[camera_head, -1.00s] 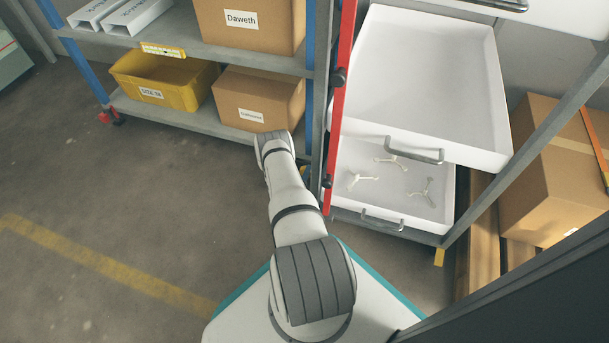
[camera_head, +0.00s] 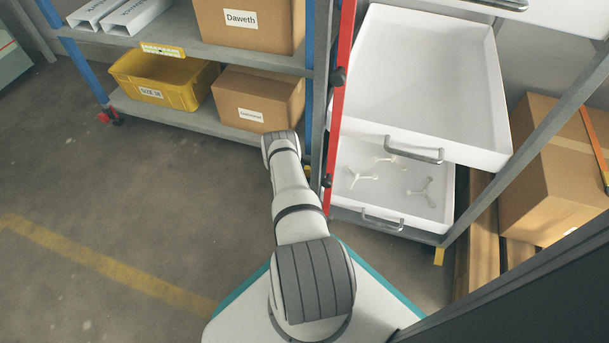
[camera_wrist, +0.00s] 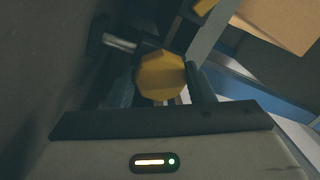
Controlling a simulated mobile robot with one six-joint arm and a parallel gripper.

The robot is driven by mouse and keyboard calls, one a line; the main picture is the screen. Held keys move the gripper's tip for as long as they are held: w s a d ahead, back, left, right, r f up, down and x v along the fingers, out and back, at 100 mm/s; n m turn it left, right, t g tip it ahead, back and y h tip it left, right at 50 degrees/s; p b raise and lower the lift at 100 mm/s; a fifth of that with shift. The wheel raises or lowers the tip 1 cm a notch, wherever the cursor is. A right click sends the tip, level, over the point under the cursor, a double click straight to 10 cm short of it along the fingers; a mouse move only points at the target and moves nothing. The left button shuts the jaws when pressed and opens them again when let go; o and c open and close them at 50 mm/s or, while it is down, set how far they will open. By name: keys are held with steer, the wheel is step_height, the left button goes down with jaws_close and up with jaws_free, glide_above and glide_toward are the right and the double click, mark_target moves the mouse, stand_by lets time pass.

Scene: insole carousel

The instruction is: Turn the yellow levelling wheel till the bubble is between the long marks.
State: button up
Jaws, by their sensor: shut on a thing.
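The yellow levelling wheel (camera_wrist: 160,76) is a faceted yellow knob in the middle of the wrist view. My gripper (camera_wrist: 163,72) is shut on it, with dark fingers at its left and right. In the head view my arm reaches down towards the foot of the rack, and its wrist hides the gripper and the wheel there.
A blue-posted shelf holds a yellow bin (camera_head: 160,82) and cardboard boxes (camera_head: 258,100) beyond my wrist. A red upright (camera_head: 340,100) and white drawers (camera_head: 420,85) stand close on the right. The floor to the left is clear.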

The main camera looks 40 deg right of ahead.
steer(key=shift+a+n, duration=0.1)
steer(key=shift+n, duration=0.6)
steer(key=o, duration=1)
steer(key=p+v, duration=0.2)
steer(key=v, duration=0.5)
steer(key=shift+s+a+p, duration=0.3)
steer(key=shift+p, duration=0.05)
